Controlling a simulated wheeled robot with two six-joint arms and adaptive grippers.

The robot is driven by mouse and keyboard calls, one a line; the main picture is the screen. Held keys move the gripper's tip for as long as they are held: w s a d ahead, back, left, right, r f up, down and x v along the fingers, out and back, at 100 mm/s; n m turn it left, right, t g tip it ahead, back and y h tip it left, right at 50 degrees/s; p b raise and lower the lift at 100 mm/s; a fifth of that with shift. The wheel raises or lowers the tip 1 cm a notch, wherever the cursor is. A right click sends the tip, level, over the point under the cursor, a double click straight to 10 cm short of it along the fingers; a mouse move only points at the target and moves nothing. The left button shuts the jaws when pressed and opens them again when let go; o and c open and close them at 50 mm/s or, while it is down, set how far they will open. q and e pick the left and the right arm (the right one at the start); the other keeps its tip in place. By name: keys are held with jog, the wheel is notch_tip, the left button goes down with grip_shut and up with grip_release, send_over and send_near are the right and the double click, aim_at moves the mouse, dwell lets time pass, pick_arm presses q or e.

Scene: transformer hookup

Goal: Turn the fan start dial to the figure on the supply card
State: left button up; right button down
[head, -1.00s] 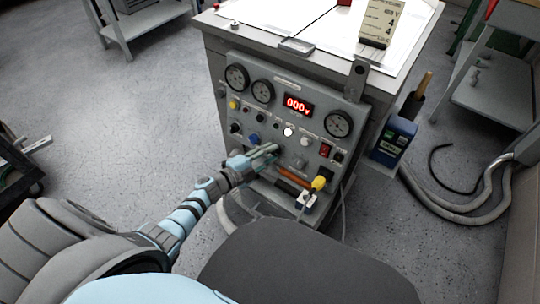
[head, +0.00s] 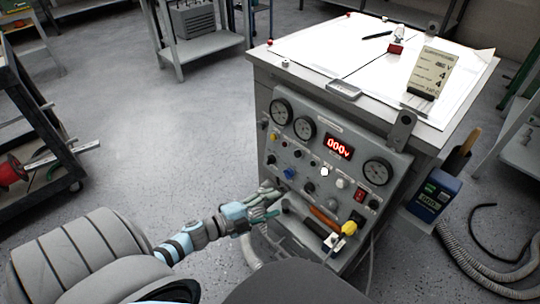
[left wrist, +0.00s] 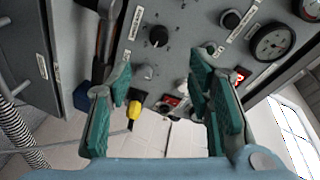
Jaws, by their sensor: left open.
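The grey control panel (head: 325,185) on the cabinet front carries several dials; their labels are too small to read, so I cannot tell which is the fan start dial. A black dial (head: 309,188) sits in the panel's middle, with a blue knob (head: 290,173) to its left. The supply card (head: 432,72) stands upright on the cabinet top, its figures small. My left gripper (head: 270,198) is open and empty near the panel's lower left. In the left wrist view its green fingers (left wrist: 164,74) are spread, with a black dial (left wrist: 158,36) beyond them. My right gripper is out of view.
The panel has round gauges, a red display (head: 338,147) showing zeros, and a yellow-handled part (head: 349,229) low on the right. Grey hoses (head: 480,265) lie on the floor there. Floor left of the cabinet is clear.

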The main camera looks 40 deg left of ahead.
pick_arm(q)
jog(key=shift+s, duration=0.15)
jog(key=n+t+y+b, duration=0.4)
jog(key=n+b, duration=0.6)
jog(key=n, duration=0.8)
send_near(307, 190)
jog(key=shift+g+y, duration=0.4)
jog(key=shift+g, duration=0.3)
jog(key=w, duration=0.2)
jog(key=w+r, duration=0.1)
jog(key=w, duration=0.2)
jog(key=w+p, duration=0.1)
jog(key=w, duration=0.1)
jog(key=shift+w+d+r, duration=0.25)
jog(key=shift+w+d, duration=0.1)
jog(key=shift+d, duration=0.05)
jog(key=shift+w, duration=0.25)
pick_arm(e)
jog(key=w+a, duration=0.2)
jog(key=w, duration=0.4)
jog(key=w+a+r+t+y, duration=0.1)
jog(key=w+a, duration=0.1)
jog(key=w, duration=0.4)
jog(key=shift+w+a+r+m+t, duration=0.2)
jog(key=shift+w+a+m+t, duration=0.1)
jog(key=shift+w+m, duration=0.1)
